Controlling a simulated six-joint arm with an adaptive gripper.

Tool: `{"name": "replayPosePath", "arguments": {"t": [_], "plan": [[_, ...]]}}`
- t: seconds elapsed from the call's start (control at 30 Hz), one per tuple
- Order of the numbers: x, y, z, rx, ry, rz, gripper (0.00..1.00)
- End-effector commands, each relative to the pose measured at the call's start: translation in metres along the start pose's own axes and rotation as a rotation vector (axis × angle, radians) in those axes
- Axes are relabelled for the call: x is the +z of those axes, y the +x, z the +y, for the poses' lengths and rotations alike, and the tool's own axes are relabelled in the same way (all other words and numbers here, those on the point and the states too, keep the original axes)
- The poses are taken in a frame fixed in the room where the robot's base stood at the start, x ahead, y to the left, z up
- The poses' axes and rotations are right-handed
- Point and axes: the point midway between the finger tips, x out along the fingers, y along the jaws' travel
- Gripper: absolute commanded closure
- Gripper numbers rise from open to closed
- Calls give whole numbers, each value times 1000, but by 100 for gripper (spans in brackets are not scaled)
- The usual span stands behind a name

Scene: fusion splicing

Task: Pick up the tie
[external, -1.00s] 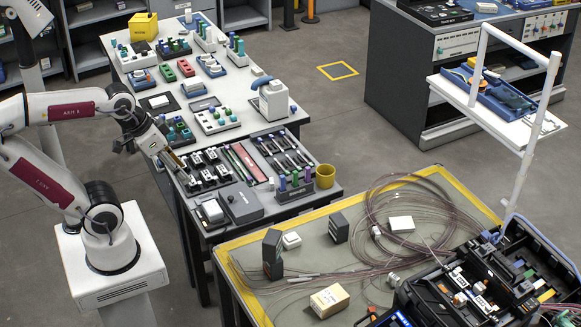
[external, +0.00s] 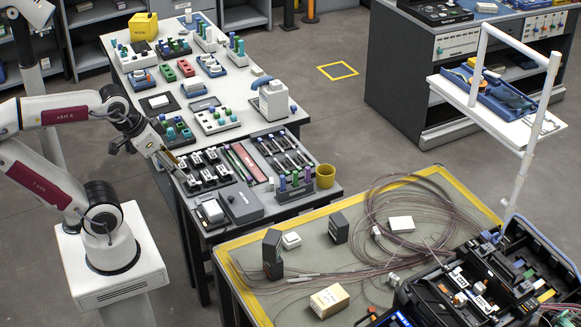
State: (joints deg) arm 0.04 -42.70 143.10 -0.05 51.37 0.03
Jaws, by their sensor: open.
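My gripper (external: 173,165) is open at the left edge of the long workbench (external: 240,88), angled down to the right. Its fingertips are beside a tray of dark blocks with white tops (external: 208,168). I cannot make out a tie for certain at this size. Any small item between or under the fingers is too small or hidden to tell.
Right of the fingers lie green and red strips (external: 245,162) and a tray of dark tools (external: 283,152). A grey box (external: 241,203) and a yellow cup (external: 325,176) stand at the bench's near end. A yellow-edged table (external: 310,245) with coiled cable is in front.

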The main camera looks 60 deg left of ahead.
Motion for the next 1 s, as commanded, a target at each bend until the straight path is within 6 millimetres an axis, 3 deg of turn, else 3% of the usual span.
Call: {"name": "replayPosePath", "arguments": {"t": [0.27, 0.67, 1.0], "plan": [[-26, 8, 6, 18, 15, 13, 55], [-99, 38, 28, 65, 48, 57, 55], [-158, 75, 49, 98, 71, 98, 55]]}}
